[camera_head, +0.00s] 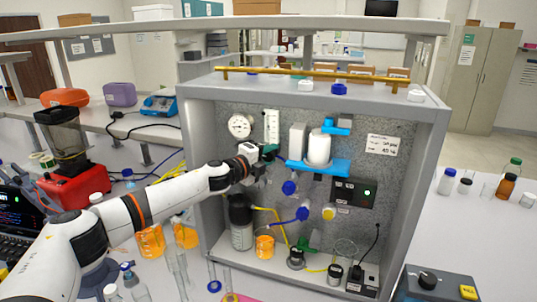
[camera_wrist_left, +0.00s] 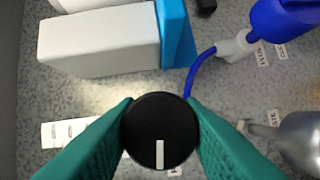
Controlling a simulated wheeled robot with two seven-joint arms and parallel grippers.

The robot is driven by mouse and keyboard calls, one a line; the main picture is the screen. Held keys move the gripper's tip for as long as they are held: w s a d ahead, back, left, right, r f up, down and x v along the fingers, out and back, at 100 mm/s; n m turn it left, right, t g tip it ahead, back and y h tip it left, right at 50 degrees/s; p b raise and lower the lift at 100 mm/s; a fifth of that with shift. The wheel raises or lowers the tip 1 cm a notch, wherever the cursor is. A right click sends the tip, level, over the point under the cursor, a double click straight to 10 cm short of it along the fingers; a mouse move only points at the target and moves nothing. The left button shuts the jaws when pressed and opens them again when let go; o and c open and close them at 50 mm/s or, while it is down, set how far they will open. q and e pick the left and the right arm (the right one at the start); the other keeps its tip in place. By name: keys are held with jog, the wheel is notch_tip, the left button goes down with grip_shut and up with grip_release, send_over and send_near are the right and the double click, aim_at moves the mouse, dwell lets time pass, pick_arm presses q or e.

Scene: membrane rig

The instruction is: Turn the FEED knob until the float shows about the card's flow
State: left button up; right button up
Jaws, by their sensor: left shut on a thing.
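The FEED knob (camera_wrist_left: 159,124) is a round black knob with a white pointer line, which points to the bottom of the left wrist view. My left gripper (camera_wrist_left: 160,132) is shut on it, one teal finger on each side. In the head view my left gripper (camera_head: 266,153) is at the rig panel, just below the flow tube, and hides the knob. The flow tube (camera_head: 272,126) is a clear upright block; its float is too small to read. The white card (camera_head: 384,146) is at the panel's upper right; its figures are not clearly legible. My right gripper is not in view.
A round gauge (camera_head: 240,125) is left of the flow tube. A white filter housing (camera_head: 318,149) on a blue bracket (camera_head: 322,167) is close to the right of my gripper.

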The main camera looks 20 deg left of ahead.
pick_arm(q)
jog(key=shift+m, duration=0.7)
jog(key=shift+g+y, duration=0.3)
jog(key=o, duration=1)
jog(key=shift+c, duration=0.2)
jog(key=b+v, duration=0.1)
jog(key=v, duration=1.1)
jog(key=shift+b, duration=0.4)
jog(key=shift+w+f, duration=0.1)
jog(key=shift+f, duration=0.05)
